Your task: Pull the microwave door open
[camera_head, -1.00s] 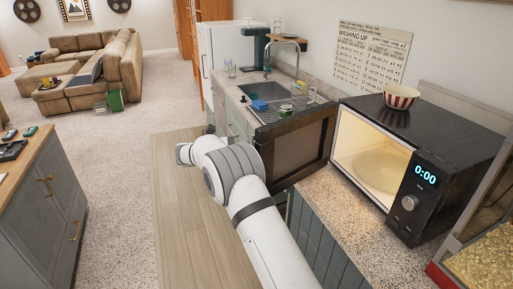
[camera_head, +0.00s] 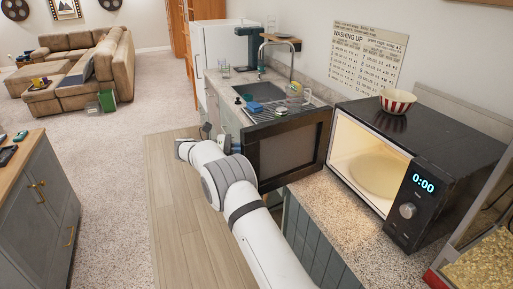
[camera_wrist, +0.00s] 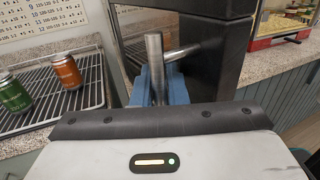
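The black microwave (camera_head: 450,135) stands on the counter at the right in the head view. Its door (camera_head: 288,153) is swung wide open to the left. The lit cavity shows a round glass turntable (camera_head: 378,174). In the wrist view the metal door handle (camera_wrist: 155,50) runs between the two blue finger pads of my gripper (camera_wrist: 158,88). The fingers are closed around it. In the head view my gripper (camera_head: 224,144) is at the door's outer left side, partly hidden by my wrist. The door (camera_wrist: 222,55) also shows in the wrist view.
A striped bowl (camera_head: 397,100) sits on the microwave. Behind the door are a sink (camera_head: 262,93) and drying rack with cans. A popcorn machine (camera_head: 485,245) stands at right. A grey cabinet (camera_head: 40,205) is at left, with open floor between.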

